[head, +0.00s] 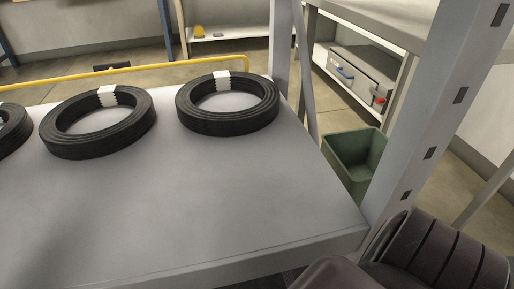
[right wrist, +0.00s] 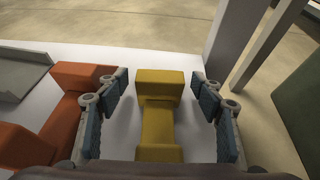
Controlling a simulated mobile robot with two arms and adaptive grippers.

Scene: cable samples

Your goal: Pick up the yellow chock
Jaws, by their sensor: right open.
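The yellow chock (right wrist: 158,122) lies in the middle of the right wrist view, on a white surface (right wrist: 128,59). It is a block with a raised far end and a narrower middle; its near end is partly cut off by the dark gripper body. My right gripper (right wrist: 160,86) is open, with one finger on each side of the chock and a visible gap on both sides. I cannot tell how far the fingertips are above the white surface. My left gripper is in neither view.
Orange blocks (right wrist: 76,78) lie close to the left finger, and a grey tray-like piece (right wrist: 22,72) is further left. A grey post (right wrist: 236,42) stands at the right. In the head view, black cable coils (head: 228,119) lie on a grey table (head: 200,200), beside a green bin (head: 345,170).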

